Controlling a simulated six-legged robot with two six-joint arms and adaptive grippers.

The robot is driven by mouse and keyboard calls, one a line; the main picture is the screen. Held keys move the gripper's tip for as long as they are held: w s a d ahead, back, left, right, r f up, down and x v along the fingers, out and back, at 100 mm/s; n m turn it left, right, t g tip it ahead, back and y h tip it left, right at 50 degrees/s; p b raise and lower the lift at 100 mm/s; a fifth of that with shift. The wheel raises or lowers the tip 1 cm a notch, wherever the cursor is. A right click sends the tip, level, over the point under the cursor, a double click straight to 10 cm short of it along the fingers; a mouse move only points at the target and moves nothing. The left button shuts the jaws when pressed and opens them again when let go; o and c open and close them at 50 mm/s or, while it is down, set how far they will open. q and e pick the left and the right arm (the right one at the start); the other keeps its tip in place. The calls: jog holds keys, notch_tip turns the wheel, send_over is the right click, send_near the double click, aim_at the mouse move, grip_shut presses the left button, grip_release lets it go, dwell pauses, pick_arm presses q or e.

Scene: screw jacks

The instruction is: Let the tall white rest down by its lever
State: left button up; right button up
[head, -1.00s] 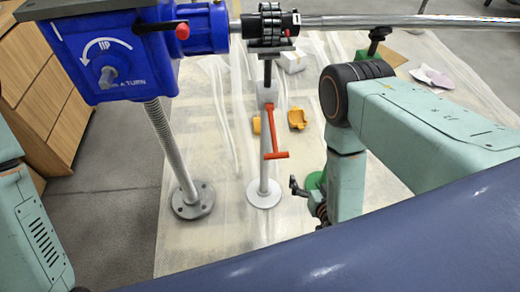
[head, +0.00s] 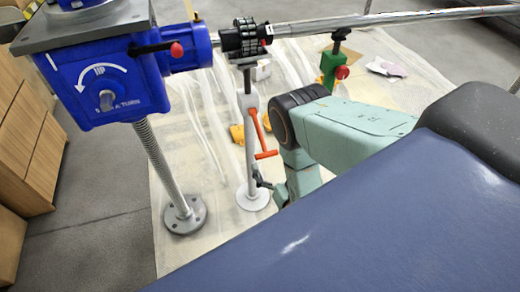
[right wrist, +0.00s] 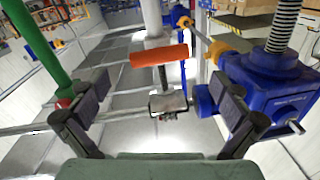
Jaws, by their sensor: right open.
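The tall white rest (head: 251,172) stands upright on a round white foot in the head view, its top under the dark collar of a long bar. Its orange-red lever (head: 258,135) hangs down along the post and ends in a crosswise handle. In the right wrist view, the lever's orange handle (right wrist: 158,57) lies across the picture, ahead of my fingers. My right gripper (head: 264,182) shows small and partly hidden behind my arm, just right of the post. Its open fingers (right wrist: 163,112) show in the right wrist view, empty. My left gripper is out of view.
A blue screw jack (head: 115,85) stands at the left on a grey post. The long metal bar (head: 340,22) runs right from the collar. A green rest (head: 329,67) stands behind my right arm. Yellow pieces (head: 237,134) lie behind the white rest. Wooden drawers are far left.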

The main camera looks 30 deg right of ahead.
aim_at(268, 154)
jog(key=w, duration=0.2)
jog(key=w+d+b, duration=0.1)
jog(key=w, duration=0.2)
jog(key=shift+w+d+f, duration=0.1)
jog(key=shift+w, duration=0.7)
jog(key=shift+c, duration=0.3)
jog(key=c, duration=1.7)
jog(key=shift+s, duration=0.1)
